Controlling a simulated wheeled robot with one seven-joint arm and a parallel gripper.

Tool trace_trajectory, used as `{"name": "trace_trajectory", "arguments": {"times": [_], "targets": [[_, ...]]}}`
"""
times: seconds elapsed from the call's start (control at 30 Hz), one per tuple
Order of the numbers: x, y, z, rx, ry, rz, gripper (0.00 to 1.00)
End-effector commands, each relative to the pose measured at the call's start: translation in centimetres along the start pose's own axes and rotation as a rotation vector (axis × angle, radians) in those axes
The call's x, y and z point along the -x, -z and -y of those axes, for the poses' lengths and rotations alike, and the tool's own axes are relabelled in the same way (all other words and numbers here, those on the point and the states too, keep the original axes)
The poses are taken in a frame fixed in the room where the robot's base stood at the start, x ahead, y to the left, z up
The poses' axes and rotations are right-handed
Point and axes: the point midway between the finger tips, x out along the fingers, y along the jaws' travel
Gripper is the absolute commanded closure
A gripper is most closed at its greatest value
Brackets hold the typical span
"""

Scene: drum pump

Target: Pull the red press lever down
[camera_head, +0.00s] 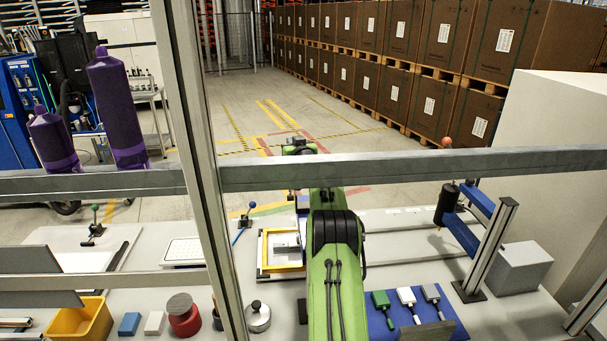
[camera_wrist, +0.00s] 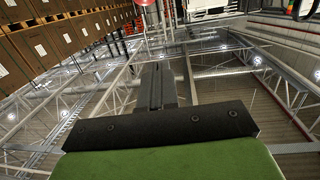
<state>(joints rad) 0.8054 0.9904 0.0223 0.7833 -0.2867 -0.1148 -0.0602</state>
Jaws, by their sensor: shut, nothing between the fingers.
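A press with an aluminium post (camera_head: 487,250), blue arms and a black cylinder (camera_head: 447,205) stands at the right of the bench in the head view. An orange-red ball knob (camera_head: 446,142) shows above it, partly behind the grey frame bar; the rest of the lever is hard to make out. My green arm reaches up the middle of the head view, and my gripper cannot be made out there. In the wrist view my gripper (camera_wrist: 155,68) is shut and empty, against the ceiling. A rounded red thing (camera_wrist: 143,2) is cut off at the top edge, beyond the fingertips.
The grey frame bar (camera_head: 400,170) and upright (camera_head: 195,150) cross the head view. A blue mat (camera_head: 445,312) with small tools lies right of my arm. A yellow frame (camera_head: 263,252) lies left of it. A grey block (camera_head: 522,266) sits beside the post.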

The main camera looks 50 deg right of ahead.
Motion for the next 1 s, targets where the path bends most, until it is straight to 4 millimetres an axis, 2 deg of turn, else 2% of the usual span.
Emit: {"name": "trace_trajectory", "arguments": {"times": [0.03, 0.47, 0.9, 1.0], "targets": [[0.4, -1.1, 0.0, 0.001, -0.001, -0.002, 1.0], [5.4, -1.0, -0.1, 0.002, -0.002, -0.003, 1.0], [12.4, -0.7, -0.1, 0.001, -0.002, -0.003, 1.0], [13.4, -0.5, 0.0, 0.001, -0.001, -0.002, 1.0]]}}
